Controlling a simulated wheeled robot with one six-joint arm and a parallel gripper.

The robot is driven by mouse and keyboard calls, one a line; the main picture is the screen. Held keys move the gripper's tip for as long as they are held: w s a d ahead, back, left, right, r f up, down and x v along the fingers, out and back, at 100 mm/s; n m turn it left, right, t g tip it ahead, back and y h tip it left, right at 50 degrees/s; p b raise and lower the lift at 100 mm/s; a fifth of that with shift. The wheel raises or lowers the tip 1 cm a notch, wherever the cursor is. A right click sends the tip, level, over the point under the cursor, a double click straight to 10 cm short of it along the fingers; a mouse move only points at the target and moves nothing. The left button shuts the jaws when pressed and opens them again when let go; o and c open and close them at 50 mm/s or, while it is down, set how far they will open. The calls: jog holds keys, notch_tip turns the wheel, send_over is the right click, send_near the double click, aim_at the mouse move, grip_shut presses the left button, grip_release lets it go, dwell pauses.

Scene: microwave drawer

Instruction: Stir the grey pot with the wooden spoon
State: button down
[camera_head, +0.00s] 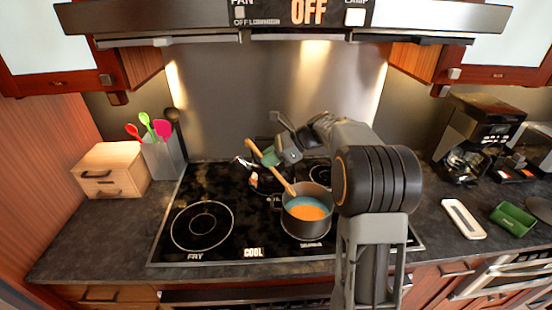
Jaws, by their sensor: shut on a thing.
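The grey pot (306,226) stands on the front right burner of the black cooktop. Its inside looks blue, with orange contents at the bottom. The wooden spoon (278,175) slants from upper left down to the pot's back left rim. Its lower end is at or just inside the rim; I cannot tell how deep it goes. My gripper (270,157) reaches in from the right, above and behind the pot, and is shut on the spoon's handle. The fingertips are small and partly merge with dark things behind.
Another dark pan (262,183) sits behind the pot, partly hidden. The front left burner (202,225) is free. A utensil holder (164,158) and wooden box (110,170) stand left. A coffee maker (478,135), white tray (463,219) and green dish (513,221) are right. The hood (200,22) hangs above.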

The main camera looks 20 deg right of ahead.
aim_at(285, 186)
jog(key=b+x, duration=0.1)
jog(key=x, duration=0.1)
jog(key=shift+a+f, duration=0.2)
jog(key=shift+f, duration=0.05)
jog(key=shift+s+d+f+b, duration=0.15)
jog(key=shift+d+f+b, duration=0.4)
jog(key=shift+d+f, duration=0.35)
jog(key=shift+s+d+f+b, duration=0.15)
jog(key=shift+d+f+b, duration=0.5)
jog(key=shift+f, duration=0.7)
jog(key=shift+s+d+f+b, duration=0.15)
jog(key=shift+d+f+b, duration=0.15)
jog(key=shift+d+f, duration=0.9)
jog(key=shift+s+d+f+b, duration=0.2)
jog(key=shift+d+f+b, duration=0.35)
jog(key=shift+f, duration=1)
jog(key=shift+d, duration=0.1)
